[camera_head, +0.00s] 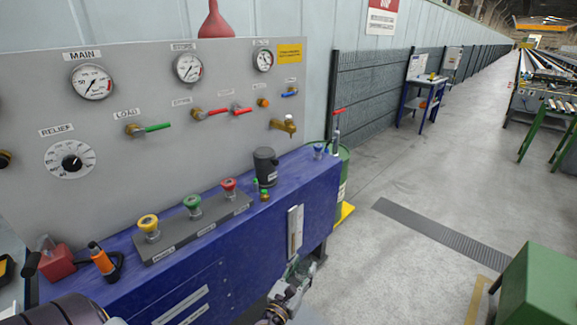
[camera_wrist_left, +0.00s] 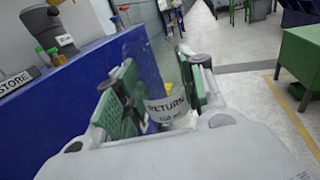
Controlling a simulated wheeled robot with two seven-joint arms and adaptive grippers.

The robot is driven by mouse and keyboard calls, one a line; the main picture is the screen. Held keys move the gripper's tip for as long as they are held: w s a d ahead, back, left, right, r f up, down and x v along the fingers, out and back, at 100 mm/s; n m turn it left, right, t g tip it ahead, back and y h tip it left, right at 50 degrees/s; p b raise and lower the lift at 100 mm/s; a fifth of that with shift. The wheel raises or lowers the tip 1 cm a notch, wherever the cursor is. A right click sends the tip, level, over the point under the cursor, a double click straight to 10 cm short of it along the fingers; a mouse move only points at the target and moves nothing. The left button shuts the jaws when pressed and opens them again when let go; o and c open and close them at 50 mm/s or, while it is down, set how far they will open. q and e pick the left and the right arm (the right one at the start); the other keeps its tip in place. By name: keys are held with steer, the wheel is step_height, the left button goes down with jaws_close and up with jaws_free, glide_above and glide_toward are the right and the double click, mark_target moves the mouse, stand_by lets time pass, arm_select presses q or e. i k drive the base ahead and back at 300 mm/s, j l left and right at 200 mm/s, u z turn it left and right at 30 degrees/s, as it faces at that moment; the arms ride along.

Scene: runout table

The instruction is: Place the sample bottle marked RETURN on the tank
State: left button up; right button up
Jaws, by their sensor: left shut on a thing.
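The sample bottle marked RETURN (camera_wrist_left: 167,108) is clear, with a white label, and stands between the green finger pads of my left gripper (camera_wrist_left: 160,95) in the left wrist view. My left gripper (camera_head: 297,275) is shut on it. In the head view the gripper is low in front of the blue tank (camera_head: 322,190), beside its front face and below its top. The bottle is hard to make out there. The tank also shows in the left wrist view (camera_wrist_left: 70,110), left of the gripper. My right gripper is not in view.
On the tank top stand a dark rack (camera_head: 190,228) with yellow, green and red knobs, a black motor (camera_head: 265,167) and an orange-handled tool (camera_head: 103,262). A pale gauge (camera_head: 295,232) is on the tank front. A green box (camera_head: 545,285) stands right. The floor between is clear.

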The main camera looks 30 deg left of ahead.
mark_target(291, 168)
steer(key=i+u, duration=0.25)
steer(key=i, duration=1)
